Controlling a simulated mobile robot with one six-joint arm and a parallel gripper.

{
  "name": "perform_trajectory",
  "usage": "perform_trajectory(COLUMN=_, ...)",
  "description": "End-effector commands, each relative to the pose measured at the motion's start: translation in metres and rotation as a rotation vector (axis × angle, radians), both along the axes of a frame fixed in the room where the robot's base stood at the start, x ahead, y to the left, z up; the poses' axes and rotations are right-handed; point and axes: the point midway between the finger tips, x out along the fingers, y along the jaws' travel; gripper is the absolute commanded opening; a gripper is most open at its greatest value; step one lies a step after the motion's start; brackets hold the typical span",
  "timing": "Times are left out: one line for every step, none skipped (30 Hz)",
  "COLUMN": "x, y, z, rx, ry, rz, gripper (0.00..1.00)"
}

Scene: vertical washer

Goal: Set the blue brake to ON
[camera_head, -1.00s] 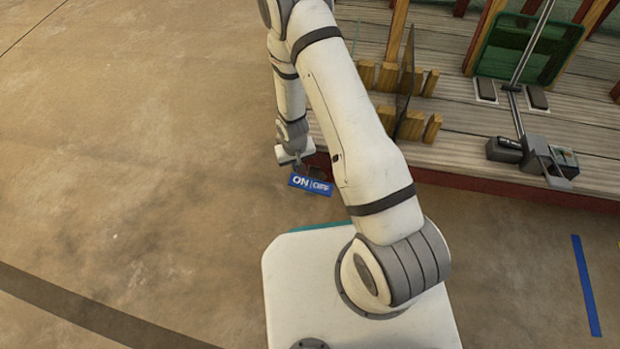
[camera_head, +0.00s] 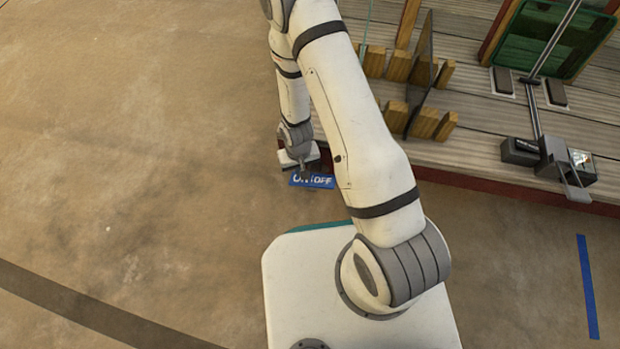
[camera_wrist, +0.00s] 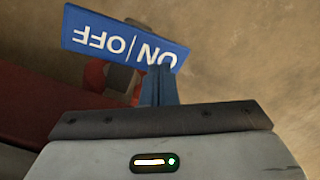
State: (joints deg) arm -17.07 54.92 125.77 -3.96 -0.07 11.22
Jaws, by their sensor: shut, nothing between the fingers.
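The blue brake's sign (camera_head: 322,182), lettered ON and OFF in white, sits low at the platform's left end in the head view. In the wrist view the sign (camera_wrist: 100,38) appears upside down at the upper left. My gripper (camera_head: 305,173) is shut and empty, and covers part of the word ON in the head view. In the wrist view its closed fingers (camera_wrist: 158,85) overlap the sign's ON end; I cannot tell whether they touch it. A red and grey part (camera_wrist: 115,80) shows behind the sign, partly hidden by the sign and fingers.
The wooden platform (camera_head: 480,150) with a dark red edge lies right of the sign. It carries wooden blocks (camera_head: 424,122) around a dark upright panel and a grey clamp-like mechanism (camera_head: 550,158). Open concrete floor (camera_head: 130,150) lies to the left.

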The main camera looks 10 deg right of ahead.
Motion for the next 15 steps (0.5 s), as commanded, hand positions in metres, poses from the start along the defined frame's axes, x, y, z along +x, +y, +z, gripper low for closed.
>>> perform_trajectory(x=0.0077, y=0.0011, z=0.0056, rx=0.006, ry=-0.019, rz=0.000, gripper=0.00)
perform_trajectory(x=0.0078, y=0.0013, z=0.0063, rx=0.007, ry=-0.020, rz=0.000, gripper=0.00)
perform_trajectory(x=0.0078, y=0.0014, z=0.0071, rx=0.007, ry=-0.022, rz=0.000, gripper=0.00)
perform_trajectory(x=0.0079, y=0.0015, z=0.0076, rx=0.008, ry=-0.023, rz=0.000, gripper=0.00)
perform_trajectory(x=0.0079, y=0.0016, z=0.0080, rx=0.008, ry=-0.023, rz=0.000, gripper=0.00)
perform_trajectory(x=0.0080, y=0.0017, z=0.0084, rx=0.008, ry=-0.024, rz=0.000, gripper=0.00)
perform_trajectory(x=0.0081, y=0.0017, z=0.0087, rx=0.008, ry=-0.024, rz=0.000, gripper=0.00)
perform_trajectory(x=0.0081, y=0.0018, z=0.0089, rx=0.008, ry=-0.025, rz=0.001, gripper=0.00)
perform_trajectory(x=0.0083, y=0.0020, z=0.0091, rx=0.008, ry=-0.025, rz=0.001, gripper=0.00)
perform_trajectory(x=0.0084, y=0.0020, z=0.0091, rx=0.008, ry=-0.025, rz=0.001, gripper=0.00)
perform_trajectory(x=0.0085, y=0.0021, z=0.0092, rx=0.008, ry=-0.025, rz=0.001, gripper=0.00)
perform_trajectory(x=0.0086, y=0.0022, z=0.0092, rx=0.009, ry=-0.026, rz=0.001, gripper=0.00)
perform_trajectory(x=0.0088, y=0.0022, z=0.0093, rx=0.009, ry=-0.026, rz=0.001, gripper=0.00)
perform_trajectory(x=0.0088, y=0.0024, z=0.0093, rx=0.009, ry=-0.026, rz=0.001, gripper=0.00)
perform_trajectory(x=0.0089, y=0.0024, z=0.0098, rx=0.009, ry=-0.026, rz=0.001, gripper=0.00)
